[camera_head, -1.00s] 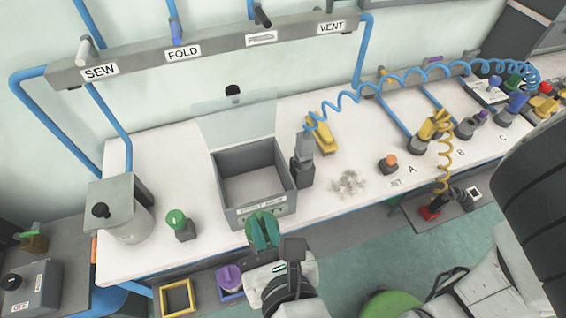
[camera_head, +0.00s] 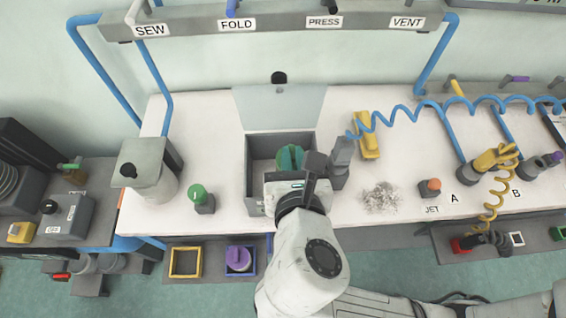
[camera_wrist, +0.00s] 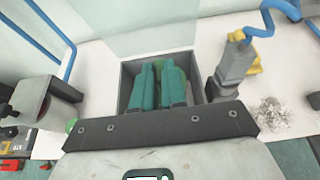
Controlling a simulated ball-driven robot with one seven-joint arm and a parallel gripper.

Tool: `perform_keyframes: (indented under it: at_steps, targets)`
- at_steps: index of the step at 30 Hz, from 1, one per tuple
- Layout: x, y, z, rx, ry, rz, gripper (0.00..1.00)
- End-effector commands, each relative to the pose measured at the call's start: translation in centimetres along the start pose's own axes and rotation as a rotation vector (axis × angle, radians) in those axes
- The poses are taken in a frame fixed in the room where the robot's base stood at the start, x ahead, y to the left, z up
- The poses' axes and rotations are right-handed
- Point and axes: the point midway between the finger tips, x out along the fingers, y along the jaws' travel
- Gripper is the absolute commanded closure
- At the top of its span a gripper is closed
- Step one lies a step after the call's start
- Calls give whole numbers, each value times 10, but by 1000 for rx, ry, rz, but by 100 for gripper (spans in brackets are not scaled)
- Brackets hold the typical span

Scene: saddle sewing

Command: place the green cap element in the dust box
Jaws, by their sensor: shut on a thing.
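The dust box (camera_head: 254,158) is a grey open-topped box on the white table, with its pale clear lid (camera_head: 280,105) raised at the back. My gripper (camera_head: 290,158) has teal fingers and is over the box opening, hiding part of the inside. In the wrist view my gripper (camera_wrist: 160,78) points into the box (camera_wrist: 128,76), with its fingers close together. The green cap element (camera_wrist: 183,78) shows as a lighter green patch behind and beside the fingers, mostly hidden. The fingers are shut on it. Whether it touches the box floor cannot be told.
A green knob on a grey base (camera_head: 202,198) and a grey canister (camera_head: 148,172) stand left of the box. A grey nozzle tool (camera_head: 341,158) stands close to its right, beside a yellow block (camera_head: 367,135). Grey scraps (camera_head: 381,197) lie further right.

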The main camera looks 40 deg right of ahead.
Motion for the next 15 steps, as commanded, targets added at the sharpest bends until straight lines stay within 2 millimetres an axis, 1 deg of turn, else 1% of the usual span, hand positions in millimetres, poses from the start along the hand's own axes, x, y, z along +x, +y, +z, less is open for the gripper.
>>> perform_keyframes:
  at_steps: [1,4,11,13,15]
  targets:
    - [9,3,-6,-2,-2,-3,100]
    - [22,8,-14,0,-1,-2,100]
    - [37,15,-23,1,-2,-2,100]
    - [44,17,-29,-1,-1,-2,100]
    - [48,17,-40,-5,0,-2,100]
